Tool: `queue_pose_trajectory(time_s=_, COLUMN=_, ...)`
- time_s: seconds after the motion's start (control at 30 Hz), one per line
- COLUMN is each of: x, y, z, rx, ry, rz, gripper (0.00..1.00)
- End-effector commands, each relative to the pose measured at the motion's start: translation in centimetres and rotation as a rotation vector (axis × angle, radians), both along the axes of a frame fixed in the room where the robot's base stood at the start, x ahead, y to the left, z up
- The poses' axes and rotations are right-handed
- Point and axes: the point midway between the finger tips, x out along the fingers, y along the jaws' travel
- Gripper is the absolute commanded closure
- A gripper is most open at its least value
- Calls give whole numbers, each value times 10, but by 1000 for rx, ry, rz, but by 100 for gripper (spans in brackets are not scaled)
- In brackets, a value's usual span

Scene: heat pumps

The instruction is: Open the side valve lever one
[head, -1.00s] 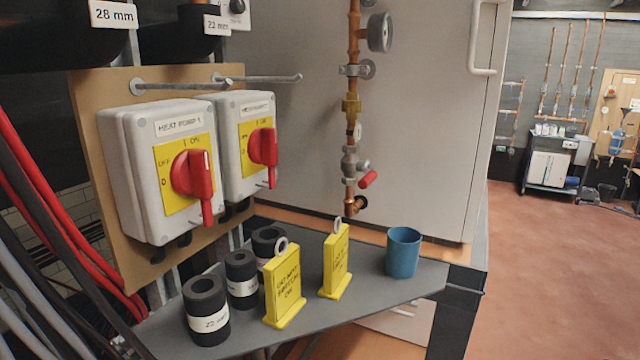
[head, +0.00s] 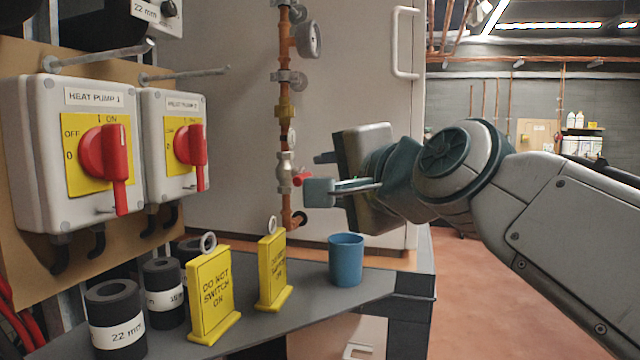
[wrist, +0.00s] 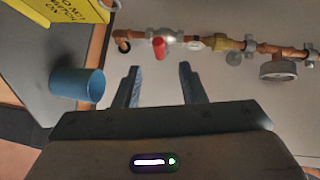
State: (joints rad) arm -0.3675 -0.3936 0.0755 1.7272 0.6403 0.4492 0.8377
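The side valve (head: 285,168) sits low on a vertical copper pipe on the grey cabinet. Its red lever (head: 302,179) sticks out to the right. My gripper (head: 320,175) reaches in from the right, its fingertips close to the lever. In the wrist view the red lever (wrist: 160,47) shows ahead of my open, empty gripper (wrist: 159,67), lined up between the two fingers and just beyond their tips. I see no contact between them. The valve body (wrist: 165,36) shows behind the lever.
A blue cup (head: 346,260) stands on the grey shelf (head: 300,312) below my gripper. Two yellow signs (head: 214,292) and black pipe pieces stand to its left. Red-handled switch boxes (head: 85,155) are on the left. A pressure gauge (head: 308,40) is higher on the pipe.

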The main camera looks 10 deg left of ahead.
Motion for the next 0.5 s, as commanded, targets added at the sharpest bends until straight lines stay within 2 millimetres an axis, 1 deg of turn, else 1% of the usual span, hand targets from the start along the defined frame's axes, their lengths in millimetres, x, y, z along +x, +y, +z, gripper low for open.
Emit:
queue_pose_trajectory(time_s=0.03, x=9, y=7, z=-1, rx=-3, ry=3, rz=1, gripper=63)
queue_pose_trajectory(time_s=0.3, x=50, y=42, z=-9, rx=-5, ry=3, rz=2, gripper=63)
queue_pose_trajectory(time_s=0.5, x=73, y=61, z=-13, rx=-5, ry=1, rz=1, gripper=63)
